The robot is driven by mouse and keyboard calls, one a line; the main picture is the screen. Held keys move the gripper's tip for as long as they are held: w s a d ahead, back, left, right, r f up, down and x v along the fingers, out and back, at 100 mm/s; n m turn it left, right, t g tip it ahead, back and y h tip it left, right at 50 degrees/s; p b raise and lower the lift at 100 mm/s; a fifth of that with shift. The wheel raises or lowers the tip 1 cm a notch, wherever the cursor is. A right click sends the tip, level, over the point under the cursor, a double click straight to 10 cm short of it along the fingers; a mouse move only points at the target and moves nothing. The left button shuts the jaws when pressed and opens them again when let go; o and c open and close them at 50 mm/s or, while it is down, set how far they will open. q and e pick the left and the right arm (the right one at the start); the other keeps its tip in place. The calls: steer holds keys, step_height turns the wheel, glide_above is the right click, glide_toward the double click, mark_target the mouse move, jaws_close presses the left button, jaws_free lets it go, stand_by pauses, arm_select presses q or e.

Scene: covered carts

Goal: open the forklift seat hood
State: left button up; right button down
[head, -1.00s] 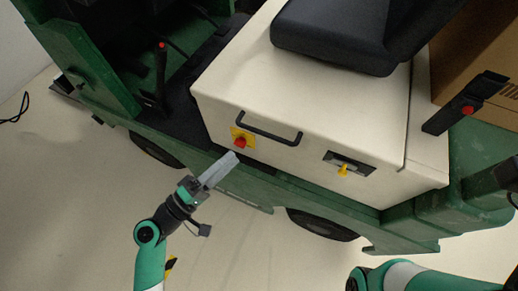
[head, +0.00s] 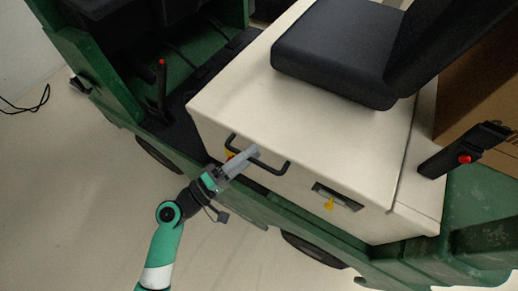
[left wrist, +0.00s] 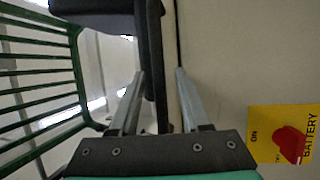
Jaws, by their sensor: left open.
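The forklift seat hood (head: 300,110) is a cream box with the black seat on top, and it looks closed. A black bar handle (head: 277,170) sits on its front face. My left gripper (head: 254,152) is open, with its fingertips at the left part of the handle. In the left wrist view the open fingers (left wrist: 158,75) have a dark upright bar between them, which seems to be the handle; contact cannot be told. A yellow latch (head: 329,203) sits right of the handle. My right gripper is out of view.
A red battery switch on a yellow plate (left wrist: 283,135) sits beside the gripper, partly hidden in the head view. The black seat (head: 330,65) stands on the hood. A red-buttoned lever (head: 462,158) is at right.

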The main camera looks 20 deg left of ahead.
arm_select(q)
steer(key=shift+s, duration=0.1)
steer(key=shift+a, duration=0.1)
steer(key=shift+c, duration=0.9)
jaws_close()
stand_by(0.3)
